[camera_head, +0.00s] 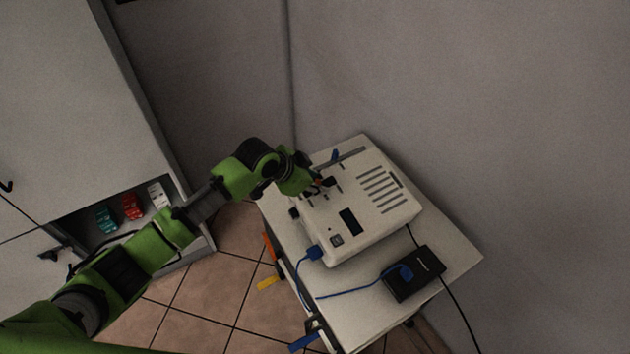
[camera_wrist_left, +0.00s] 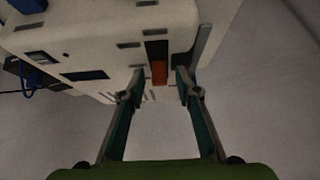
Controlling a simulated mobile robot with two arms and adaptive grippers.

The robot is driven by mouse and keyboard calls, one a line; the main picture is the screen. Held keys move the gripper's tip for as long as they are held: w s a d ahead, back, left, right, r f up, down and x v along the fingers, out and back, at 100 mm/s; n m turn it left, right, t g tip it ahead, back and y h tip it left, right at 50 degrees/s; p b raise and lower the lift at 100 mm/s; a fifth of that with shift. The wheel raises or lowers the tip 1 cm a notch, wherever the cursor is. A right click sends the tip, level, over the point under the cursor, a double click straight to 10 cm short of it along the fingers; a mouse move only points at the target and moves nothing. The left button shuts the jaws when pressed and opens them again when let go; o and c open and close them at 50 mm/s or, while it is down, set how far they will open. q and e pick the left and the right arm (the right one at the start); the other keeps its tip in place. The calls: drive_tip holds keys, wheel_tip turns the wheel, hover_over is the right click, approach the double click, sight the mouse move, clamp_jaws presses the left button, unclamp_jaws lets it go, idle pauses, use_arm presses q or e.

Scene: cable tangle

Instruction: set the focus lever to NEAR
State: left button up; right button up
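A white box-shaped device (camera_head: 365,205), like a projector, stands on a small pale table. In the left wrist view its face (camera_wrist_left: 100,30) has several dark slots. An orange lever-like piece (camera_wrist_left: 159,73) sits in one dark slot; I cannot read any NEAR marking. My left gripper (camera_head: 324,184) is at the device's upper left part in the head view. In the left wrist view the left gripper (camera_wrist_left: 160,82) is open, with one fingertip on each side of the orange piece and visible gaps between. Whether a fingertip touches the device is unclear. My right gripper is out of view.
A blue plug (camera_head: 313,253) sits at the device's near side. A black box (camera_head: 414,274) with a blue cable lies on the pale table (camera_head: 455,258). A black cable hangs off the table's right. A grey cabinet (camera_head: 75,90) stands left; walls are close behind.

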use_arm(q)
drive_tip(key=v, duration=1.2)
